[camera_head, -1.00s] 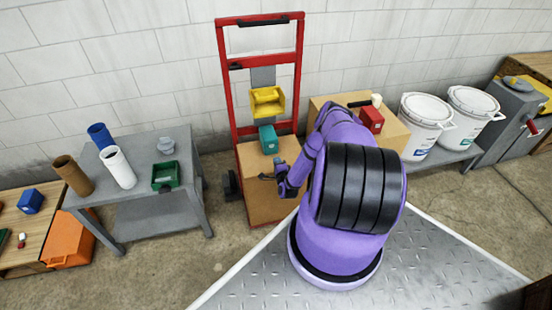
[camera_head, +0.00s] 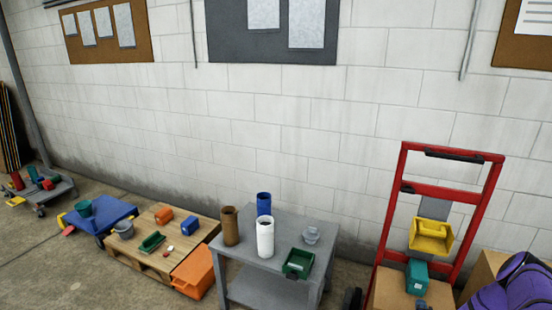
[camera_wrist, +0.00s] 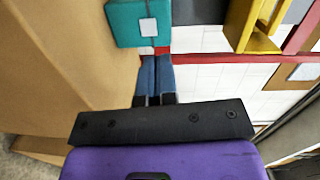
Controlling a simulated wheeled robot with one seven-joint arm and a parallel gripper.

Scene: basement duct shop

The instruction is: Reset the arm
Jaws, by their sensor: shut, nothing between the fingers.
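My gripper (camera_wrist: 155,62) shows in the wrist view with its two blue-grey fingers pressed together, shut and empty. A teal box (camera_wrist: 140,22) with a white label lies just beyond the fingertips in that view; I cannot tell the exact gap. In the head view my purple arm is cut off at the lower right corner, and only a small dark bit of the gripper shows at the bottom edge, below the teal box (camera_head: 416,276).
A red hand truck (camera_head: 388,225) carries a cardboard carton (camera_head: 392,291), the teal box and a yellow bin (camera_head: 431,236). Left of it stands a grey table (camera_head: 240,284) with tubes and a green bin (camera_head: 298,263). A wooden pallet (camera_head: 137,258) and an orange crate (camera_head: 193,272) lie further left.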

